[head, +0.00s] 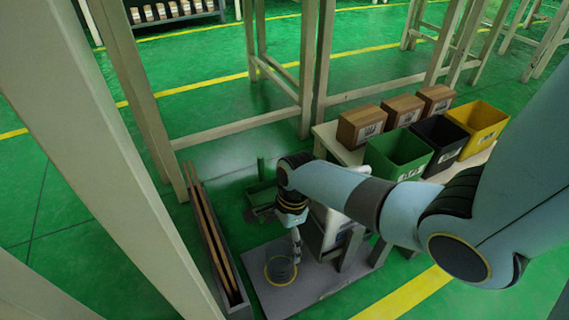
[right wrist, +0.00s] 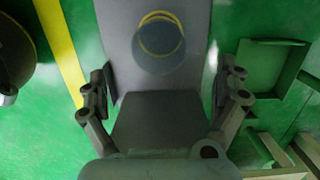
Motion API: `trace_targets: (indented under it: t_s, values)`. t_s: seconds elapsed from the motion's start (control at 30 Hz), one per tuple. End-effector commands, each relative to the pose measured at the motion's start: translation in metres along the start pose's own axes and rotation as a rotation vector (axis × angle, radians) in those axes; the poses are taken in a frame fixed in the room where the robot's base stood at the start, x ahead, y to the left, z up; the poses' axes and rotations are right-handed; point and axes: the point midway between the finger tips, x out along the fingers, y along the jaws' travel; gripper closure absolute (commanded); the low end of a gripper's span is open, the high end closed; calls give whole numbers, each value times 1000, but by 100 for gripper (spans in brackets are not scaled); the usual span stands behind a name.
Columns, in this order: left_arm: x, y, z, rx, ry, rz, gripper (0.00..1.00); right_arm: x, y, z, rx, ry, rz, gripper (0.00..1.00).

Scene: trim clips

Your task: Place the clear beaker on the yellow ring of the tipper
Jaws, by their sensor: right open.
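The clear beaker (head: 280,270) stands on the grey plate of the tipper (head: 335,283) at the lower middle of the head view. In the right wrist view, the see-through beaker (right wrist: 160,55) overlaps the yellow ring (right wrist: 160,18), whose band shows around and through it. It looks seated on the ring, but I cannot tell whether its base is fully centred. My right gripper (head: 296,250) is close beside the beaker; in the right wrist view its fingers (right wrist: 165,95) are spread apart with nothing between them. My left gripper is in neither view.
A bench at the right holds a green bin (head: 400,155), a dark bin (head: 439,138), a yellow bin (head: 482,125) and brown boxes (head: 403,109). A long narrow trough (head: 210,240) lies left of the tipper. A green tray (right wrist: 268,68) is beside the plate. Beige posts (head: 110,165) stand at the left.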

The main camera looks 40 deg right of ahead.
Motion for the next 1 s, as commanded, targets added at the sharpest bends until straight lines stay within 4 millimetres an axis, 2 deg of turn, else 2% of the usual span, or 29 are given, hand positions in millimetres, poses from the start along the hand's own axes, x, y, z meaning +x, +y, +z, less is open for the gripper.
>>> trace_targets:
  t_s: [0.23,0.33,0.47,0.53,0.57,0.67,0.8,0.9,1.0]
  values:
    - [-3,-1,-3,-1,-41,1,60,-5,2,0,-4,1,0,0]
    - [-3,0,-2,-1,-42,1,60,-3,12,-3,-77,7,-22,0]
    - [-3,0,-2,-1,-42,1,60,-8,44,-8,-345,39,-107,0]
    - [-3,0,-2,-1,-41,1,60,-18,67,-10,-558,75,-174,0]
    - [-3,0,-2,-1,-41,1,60,-26,78,-10,-661,96,-206,0]
    - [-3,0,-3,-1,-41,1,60,-64,115,-8,-1046,204,-318,0]
    - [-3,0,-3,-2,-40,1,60,-133,150,1,-1499,397,-429,0]
    - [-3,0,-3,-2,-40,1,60,-174,163,7,-1708,516,-465,0]
    - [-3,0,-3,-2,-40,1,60,-198,168,11,-1822,591,-481,0]
